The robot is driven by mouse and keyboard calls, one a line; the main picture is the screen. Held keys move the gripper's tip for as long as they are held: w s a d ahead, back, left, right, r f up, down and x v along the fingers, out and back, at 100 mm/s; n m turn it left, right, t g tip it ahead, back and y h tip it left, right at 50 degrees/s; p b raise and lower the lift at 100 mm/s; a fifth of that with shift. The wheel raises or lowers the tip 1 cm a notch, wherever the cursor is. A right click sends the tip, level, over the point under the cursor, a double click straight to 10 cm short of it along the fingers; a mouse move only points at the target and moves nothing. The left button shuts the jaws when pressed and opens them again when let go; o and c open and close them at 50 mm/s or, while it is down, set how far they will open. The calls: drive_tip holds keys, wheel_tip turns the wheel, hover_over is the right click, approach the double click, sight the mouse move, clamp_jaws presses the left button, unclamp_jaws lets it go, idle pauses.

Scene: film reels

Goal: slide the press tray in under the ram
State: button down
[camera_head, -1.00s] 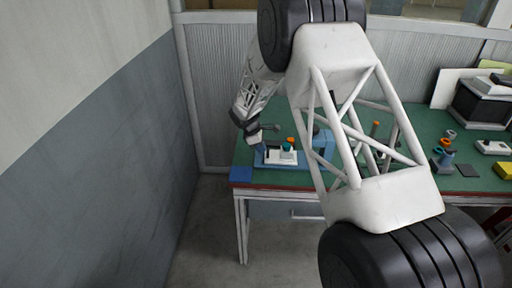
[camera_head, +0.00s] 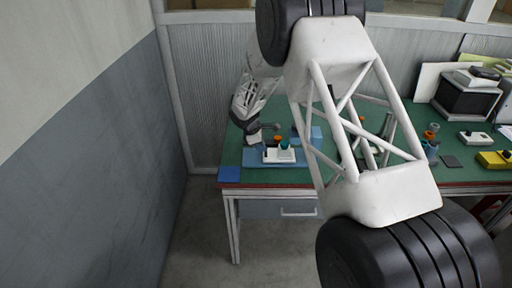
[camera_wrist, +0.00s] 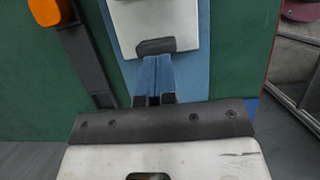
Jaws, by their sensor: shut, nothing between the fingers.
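In the head view my gripper (camera_head: 258,140) is at the tray's left end. The blue press body (camera_head: 309,137) stands right of the tray; the ram is hidden or indistinct behind my arm.
An orange-topped dark post (camera_head: 278,138) stands close behind the tray and shows beside it in the wrist view (camera_wrist: 45,10). A blue pad (camera_head: 230,174) lies at the table's left corner. The yellow block (camera_head: 493,159) and several small items are far right.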

drive_tip(key=shift+a, duration=0.1)
drive_tip(key=shift+a, duration=1.85)
drive_tip(key=v, duration=1)
drive_tip(key=shift+a, duration=0.1)
drive_tip(key=shift+w+a+r, duration=0.15)
drive_tip(key=shift+w+a, duration=0.1)
drive_tip(key=shift+a, duration=0.65)
